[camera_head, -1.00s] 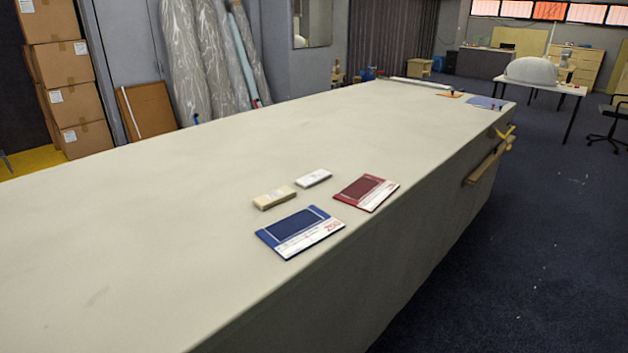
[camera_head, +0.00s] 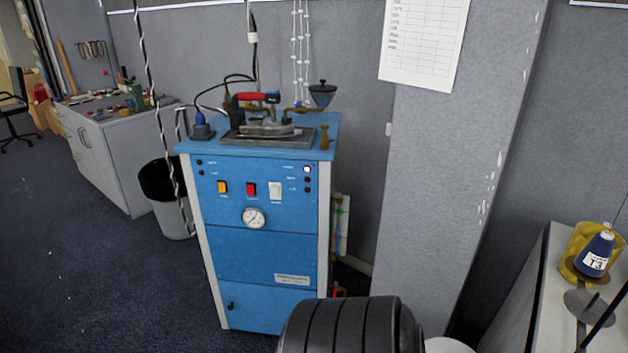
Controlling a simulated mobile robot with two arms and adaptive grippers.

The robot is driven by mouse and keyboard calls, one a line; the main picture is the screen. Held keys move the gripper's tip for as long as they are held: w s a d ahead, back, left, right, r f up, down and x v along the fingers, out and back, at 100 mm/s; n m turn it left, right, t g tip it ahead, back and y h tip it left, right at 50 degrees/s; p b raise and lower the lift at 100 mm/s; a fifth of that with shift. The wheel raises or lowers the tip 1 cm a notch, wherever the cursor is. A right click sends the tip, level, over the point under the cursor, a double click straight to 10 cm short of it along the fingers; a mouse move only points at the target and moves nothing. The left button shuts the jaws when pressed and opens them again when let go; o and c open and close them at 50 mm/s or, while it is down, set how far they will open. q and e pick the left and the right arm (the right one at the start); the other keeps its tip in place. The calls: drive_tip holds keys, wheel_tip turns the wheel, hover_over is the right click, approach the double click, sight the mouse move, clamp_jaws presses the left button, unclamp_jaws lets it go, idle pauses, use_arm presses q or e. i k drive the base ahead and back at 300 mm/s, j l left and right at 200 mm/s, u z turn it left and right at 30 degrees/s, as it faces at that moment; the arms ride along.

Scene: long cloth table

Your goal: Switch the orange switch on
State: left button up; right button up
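A small orange switch (camera_head: 222,187) sits on the front panel of a blue cabinet (camera_head: 255,263). It is the leftmost of three switches. A red switch (camera_head: 250,189) and a white switch (camera_head: 275,190) are to its right. Its on or off position is too small to tell. A round gauge (camera_head: 254,218) is below the switches. Neither of my grippers shows in the head view.
An iron (camera_head: 265,125) rests on the cabinet's top. A dark ribbed cylinder (camera_head: 350,326) fills the bottom centre. A bin (camera_head: 165,205) stands left of the cabinet. A grey pillar (camera_head: 440,180) and a table with thread cone (camera_head: 597,254) are right. Floor at left is clear.

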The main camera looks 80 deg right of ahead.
sight(222, 186)
drive_tip(key=z, duration=2.2)
